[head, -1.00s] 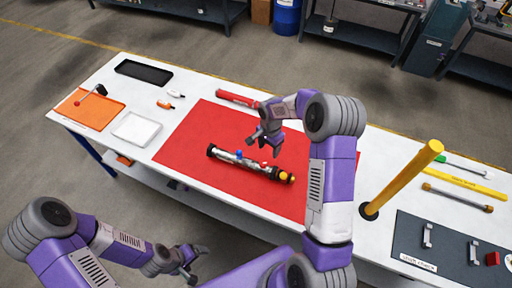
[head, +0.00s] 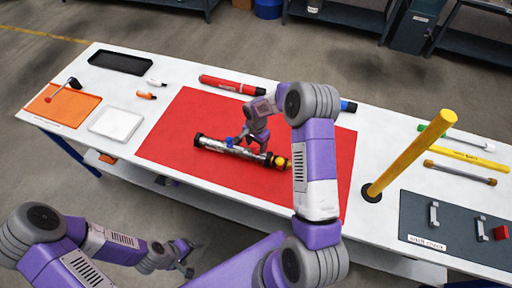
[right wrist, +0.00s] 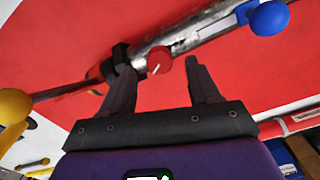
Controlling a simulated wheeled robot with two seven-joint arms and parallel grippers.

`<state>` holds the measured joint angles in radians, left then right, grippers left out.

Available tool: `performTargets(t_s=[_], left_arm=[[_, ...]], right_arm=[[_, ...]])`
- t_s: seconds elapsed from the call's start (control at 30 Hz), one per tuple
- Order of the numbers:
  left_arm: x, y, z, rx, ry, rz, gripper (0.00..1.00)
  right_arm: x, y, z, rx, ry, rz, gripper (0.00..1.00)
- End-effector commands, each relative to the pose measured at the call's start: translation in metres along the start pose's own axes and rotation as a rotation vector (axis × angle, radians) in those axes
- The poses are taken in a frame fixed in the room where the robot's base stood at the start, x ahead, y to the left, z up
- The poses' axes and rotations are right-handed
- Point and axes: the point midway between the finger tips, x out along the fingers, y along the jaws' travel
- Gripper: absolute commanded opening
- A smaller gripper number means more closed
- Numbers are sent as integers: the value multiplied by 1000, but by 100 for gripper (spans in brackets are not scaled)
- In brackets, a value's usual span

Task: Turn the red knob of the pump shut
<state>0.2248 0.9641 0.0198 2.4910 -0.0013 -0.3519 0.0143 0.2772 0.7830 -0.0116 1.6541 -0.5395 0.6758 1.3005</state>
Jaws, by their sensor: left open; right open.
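The pump (head: 243,151) is a metal tube with dark bands and a yellow end, lying on the red mat (head: 180,125). It also shows in the right wrist view (right wrist: 185,42). The round red knob (right wrist: 159,65) on its side appears between the two fingertips of my right gripper (right wrist: 158,75), with gaps on both sides. In the head view my right gripper (head: 250,146) is open at the pump and hides the red knob. A blue ball knob (right wrist: 268,17) also sits on the pump. My left gripper (head: 186,261) is open and empty, off the table's front side.
A yellow post (head: 410,155) stands upright right of the mat. A red tube (head: 232,85) lies behind the pump. A white tray (head: 116,122), orange tray (head: 62,107) and black tray (head: 121,62) lie left. A dark mat (head: 465,235) lies right.

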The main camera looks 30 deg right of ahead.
Motion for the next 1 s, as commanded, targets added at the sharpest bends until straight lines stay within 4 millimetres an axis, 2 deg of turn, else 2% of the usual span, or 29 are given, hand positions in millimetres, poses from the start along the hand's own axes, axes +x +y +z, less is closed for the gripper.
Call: performTargets(t_s=[0.1,0.2,0.5,0.87,1.0], left_arm=[[0,0,0,0,0,0,86],[0,0,0,0,0,0,86],[0,0,0,0,0,0,86],[0,0,0,0,0,0,86],[0,0,0,0,0,0,86]], right_arm=[[15,0,0,1,-1,1,61],[21,0,0,1,0,0,61],[24,0,0,1,1,-1,61],[23,0,0,1,1,0,6],[23,0,0,-4,1,0,5]])
